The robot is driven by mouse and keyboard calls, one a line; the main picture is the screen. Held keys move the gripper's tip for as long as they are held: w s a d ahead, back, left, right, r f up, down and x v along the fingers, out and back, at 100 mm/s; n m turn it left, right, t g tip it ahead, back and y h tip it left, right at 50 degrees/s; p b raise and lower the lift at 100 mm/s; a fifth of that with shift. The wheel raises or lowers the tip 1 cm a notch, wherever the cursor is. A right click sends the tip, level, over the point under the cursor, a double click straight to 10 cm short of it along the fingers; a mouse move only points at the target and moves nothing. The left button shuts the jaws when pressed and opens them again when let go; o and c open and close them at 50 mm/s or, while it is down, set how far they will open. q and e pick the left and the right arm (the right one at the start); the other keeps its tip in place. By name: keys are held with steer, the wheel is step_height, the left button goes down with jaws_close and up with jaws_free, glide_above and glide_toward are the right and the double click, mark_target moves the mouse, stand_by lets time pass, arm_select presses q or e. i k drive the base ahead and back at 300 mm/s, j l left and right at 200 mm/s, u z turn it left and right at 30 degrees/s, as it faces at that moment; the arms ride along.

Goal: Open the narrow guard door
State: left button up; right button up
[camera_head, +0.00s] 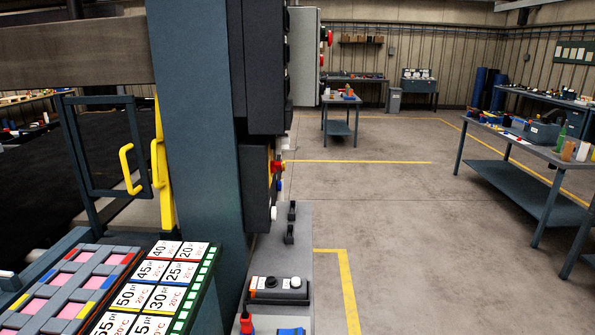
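Two guard parts with yellow handles stand left of the thick blue-grey machine post. One is a dark-framed panel (92,193) with a yellow C-shaped handle (127,170) near its lower right. The other is a slim yellow upright (166,200), seen nearly edge-on, with its own yellow handle (156,163). I cannot tell for certain which one is the narrow guard door, or whether either is latched. The post hides whatever lies to the right of the yellow upright. Neither of my grippers shows in this view.
The blue-grey post (195,120) and dark control boxes (265,70) stand close ahead. A rack of number cards (160,290) and a pink-tiled tray (70,290) fill the lower left. A narrow grey bench (295,250) stands right of the post. The floor (420,240) further right is clear.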

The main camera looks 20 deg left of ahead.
mark_target(69, 102)
steer(key=u, duration=1.4)
